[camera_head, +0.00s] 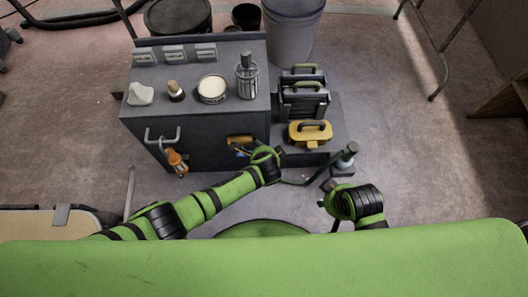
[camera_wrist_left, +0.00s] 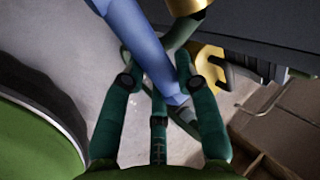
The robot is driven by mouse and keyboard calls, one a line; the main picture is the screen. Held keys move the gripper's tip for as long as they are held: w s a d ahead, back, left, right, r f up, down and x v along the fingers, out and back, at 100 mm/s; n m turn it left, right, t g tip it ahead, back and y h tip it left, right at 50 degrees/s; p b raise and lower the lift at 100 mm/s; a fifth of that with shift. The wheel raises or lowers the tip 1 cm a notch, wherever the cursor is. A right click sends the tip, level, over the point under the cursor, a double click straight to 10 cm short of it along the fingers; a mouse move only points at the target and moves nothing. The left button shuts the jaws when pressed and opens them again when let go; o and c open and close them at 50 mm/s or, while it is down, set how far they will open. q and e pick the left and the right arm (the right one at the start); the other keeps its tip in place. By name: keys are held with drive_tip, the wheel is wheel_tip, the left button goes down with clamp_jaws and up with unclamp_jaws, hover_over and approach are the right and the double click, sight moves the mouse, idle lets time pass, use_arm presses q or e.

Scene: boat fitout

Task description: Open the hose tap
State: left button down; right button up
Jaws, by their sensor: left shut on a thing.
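The hose tap (camera_head: 240,140) is a brass body on the front face of the dark grey cabinet. Its brass shows at the top of the left wrist view (camera_wrist_left: 188,8). A blue tap handle (camera_wrist_left: 143,45) runs between the fingers of my left gripper (camera_wrist_left: 152,55), which is shut on it. In the head view, my left gripper (camera_head: 258,156) is at the tap's right side and partly hides it. My right gripper (camera_head: 326,202) is low at the right, apart from the tap, and its fingers are too small to read.
The cabinet top (camera_head: 190,87) holds a tin (camera_head: 212,89), a wire holder (camera_head: 246,80) and small items. An orange-handled tool (camera_head: 177,162) hangs beside the tap. A yellow case (camera_head: 310,133) and a small bottle-like object (camera_head: 346,157) stand right.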

use_arm(q)
drive_tip(key=shift+f, duration=0.2)
idle(0.3)
drive_tip(key=c, duration=0.9)
unclamp_jaws()
drive_tip(key=shift+r, duration=0.1)
drive_tip(key=v, duration=1.2)
drive_tip(key=shift+d, duration=0.1)
